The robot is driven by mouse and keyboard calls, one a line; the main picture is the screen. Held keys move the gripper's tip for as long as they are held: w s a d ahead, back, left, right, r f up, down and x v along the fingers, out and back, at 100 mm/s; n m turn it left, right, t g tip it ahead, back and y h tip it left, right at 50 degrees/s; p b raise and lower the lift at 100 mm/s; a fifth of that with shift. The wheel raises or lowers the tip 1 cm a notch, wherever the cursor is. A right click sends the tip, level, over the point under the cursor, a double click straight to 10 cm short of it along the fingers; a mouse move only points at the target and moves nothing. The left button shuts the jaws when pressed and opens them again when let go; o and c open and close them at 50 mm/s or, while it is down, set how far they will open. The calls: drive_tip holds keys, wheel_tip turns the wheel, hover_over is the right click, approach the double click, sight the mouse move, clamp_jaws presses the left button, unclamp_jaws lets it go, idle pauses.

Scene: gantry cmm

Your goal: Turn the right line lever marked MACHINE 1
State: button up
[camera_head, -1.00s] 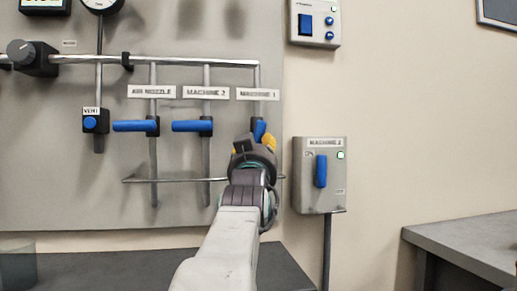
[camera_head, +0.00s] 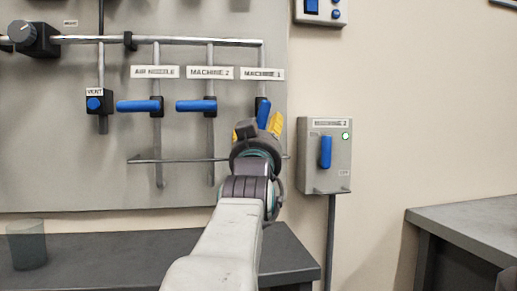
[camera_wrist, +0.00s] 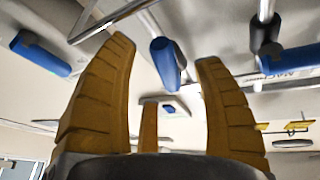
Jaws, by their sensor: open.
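The right line lever under the MACHINE 1 label (camera_head: 262,74) is a short blue handle (camera_head: 263,113) on a vertical pipe. It looks upright, and its lower part is hidden behind my gripper. My gripper (camera_head: 258,130) is at the lower end of this lever, with yellow fingers showing. In the wrist view my gripper (camera_wrist: 165,65) is open, and the end of a blue handle (camera_wrist: 165,62) shows between the two fingertips, apart from both. I cannot tell its distance from the fingers in depth.
The AIR NOZZLE lever (camera_head: 138,106) and MACHINE 2 lever (camera_head: 196,106) point left. A thin rail (camera_head: 175,160) crosses below them. A switch box (camera_head: 340,178) with a blue handle stands to the right. A dark bench (camera_head: 100,250) and a grey table (camera_head: 470,230) lie below.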

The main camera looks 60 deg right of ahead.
drive_tip(key=v, duration=0.9)
drive_tip(key=shift+o, duration=0.2)
drive_tip(key=shift+d, duration=0.1)
